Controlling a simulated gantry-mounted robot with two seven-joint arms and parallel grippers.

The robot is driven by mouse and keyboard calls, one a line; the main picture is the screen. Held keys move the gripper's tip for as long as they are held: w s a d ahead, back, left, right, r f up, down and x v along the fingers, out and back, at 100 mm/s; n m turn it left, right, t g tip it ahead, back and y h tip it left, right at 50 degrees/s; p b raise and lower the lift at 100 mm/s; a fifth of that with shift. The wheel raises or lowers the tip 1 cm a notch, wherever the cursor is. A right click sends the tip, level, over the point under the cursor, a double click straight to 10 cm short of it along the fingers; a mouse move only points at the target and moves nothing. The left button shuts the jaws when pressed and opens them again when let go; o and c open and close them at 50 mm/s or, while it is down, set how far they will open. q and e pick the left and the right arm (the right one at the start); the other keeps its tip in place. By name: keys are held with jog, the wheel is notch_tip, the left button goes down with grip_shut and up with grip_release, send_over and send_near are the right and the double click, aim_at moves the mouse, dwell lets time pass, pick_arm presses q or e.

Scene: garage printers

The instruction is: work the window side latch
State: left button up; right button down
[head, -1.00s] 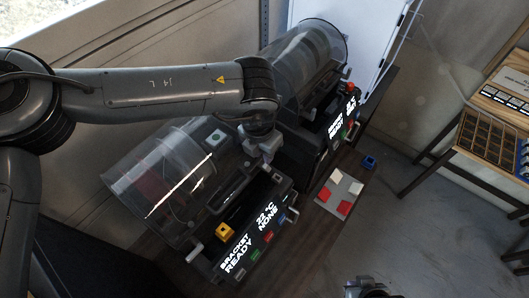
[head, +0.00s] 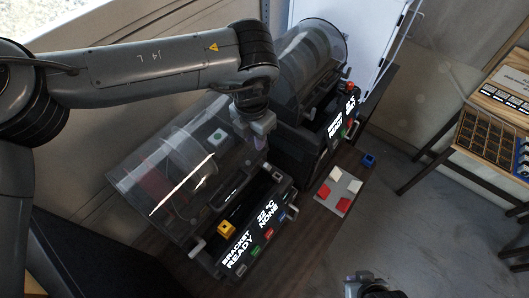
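The near printer (head: 232,262) has a clear curved cover (head: 150,185) and a front panel reading "BRACKET READY" and "22 °C NONE". My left gripper (head: 262,138) points down beside the upper right edge of the cover, behind the right lever and apart from both levers. Its fingers are too small and dark to tell open from shut. My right gripper (head: 364,282) shows only partly at the bottom edge, far from the printer.
A second printer (head: 318,135) with a clear cover and a red knob stands close behind. A yellow block (head: 226,229) sits on the near printer. A grey plate (head: 326,203) with red and white pieces and a blue part (head: 369,160) lie right. Open floor lies beyond.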

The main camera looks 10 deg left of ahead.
aim_at(266, 163)
pick_arm(q)
jog(key=shift+n+g, duration=0.3)
jog(key=d+f+b, duration=0.1)
jog(key=f, duration=0.3)
jog(key=d+f+b, duration=0.1)
jog(key=f, duration=0.3)
jog(key=w+f+b, duration=0.1)
jog(key=f, duration=0.3)
jog(key=shift+d, duration=0.4)
jog(key=shift+f, duration=0.1)
jog(key=shift+c, duration=0.3)
jog(key=shift+s, duration=0.1)
grip_shut()
